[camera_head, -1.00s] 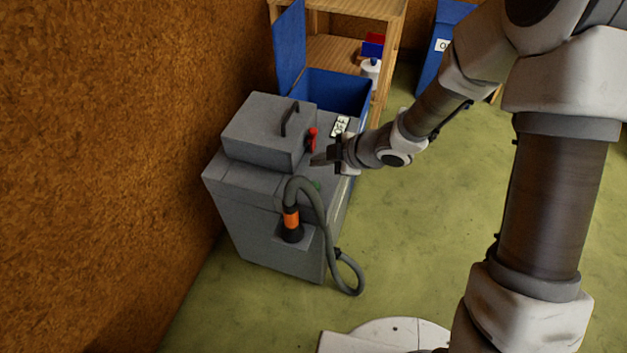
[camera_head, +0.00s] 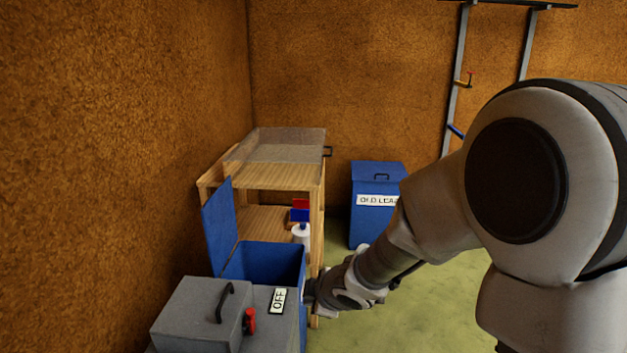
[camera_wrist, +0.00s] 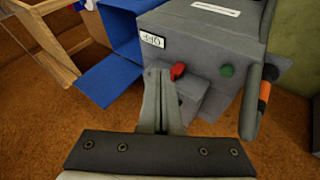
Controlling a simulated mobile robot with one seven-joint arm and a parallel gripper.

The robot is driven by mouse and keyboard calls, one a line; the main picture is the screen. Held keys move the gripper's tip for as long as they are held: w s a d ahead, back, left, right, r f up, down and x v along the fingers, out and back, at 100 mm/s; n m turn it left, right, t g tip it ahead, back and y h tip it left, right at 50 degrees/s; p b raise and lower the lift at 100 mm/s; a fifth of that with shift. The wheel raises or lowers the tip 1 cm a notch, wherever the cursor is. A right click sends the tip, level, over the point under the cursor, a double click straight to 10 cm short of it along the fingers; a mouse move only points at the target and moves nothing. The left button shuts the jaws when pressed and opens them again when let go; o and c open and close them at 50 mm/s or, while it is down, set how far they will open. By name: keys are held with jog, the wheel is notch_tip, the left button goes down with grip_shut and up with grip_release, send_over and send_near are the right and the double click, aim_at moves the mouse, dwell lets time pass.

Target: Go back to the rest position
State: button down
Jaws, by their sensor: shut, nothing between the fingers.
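My gripper (camera_wrist: 158,100) is shut with nothing between its fingers. In the wrist view its fingers point at the grey machine (camera_wrist: 200,45), near its red switch (camera_wrist: 178,72) and green button (camera_wrist: 227,70); I cannot tell whether they touch. In the head view my gripper (camera_head: 310,292) is beside the machine's OFF sign (camera_head: 278,300), by the right side of the open blue bin. The grey machine (camera_head: 195,310) carries a lidded box with a black handle, and the red switch (camera_head: 249,320) stands at its right.
The blue bin (camera_head: 262,265) has its lid (camera_head: 219,225) raised. Behind it is a wooden bench (camera_head: 315,215) with a white bottle (camera_head: 301,234) and a red and blue item. A blue OLD LEAD bin (camera_head: 377,180) stands farther back. Green floor lies open between.

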jog(key=s+d+r+m+h, duration=0.3)
jog(key=s+d+r+m, duration=0.15)
jog(key=d+r, duration=0.2)
jog(key=s+d+r+m+h, duration=0.2)
jog(key=s+d+r+m, duration=0.1)
jog(key=d+r+m, duration=0.3)
jog(key=s+d+r+m+g+y+p, duration=0.1)
jog(key=s+r+m, duration=0.15)
jog(key=s, duration=0.55)
jog(key=s+d+r+m+g, duration=0.1)
jog(key=s+m, duration=0.3)
jog(key=s, duration=0.5)
notch_tip(320, 180, up, 18)
jog(key=p, duration=1.7)
jog(key=shift+w+d+f+p, duration=0.15)
jog(key=shift+w+f+p, duration=0.1)
jog(key=shift+w+p, duration=0.1)
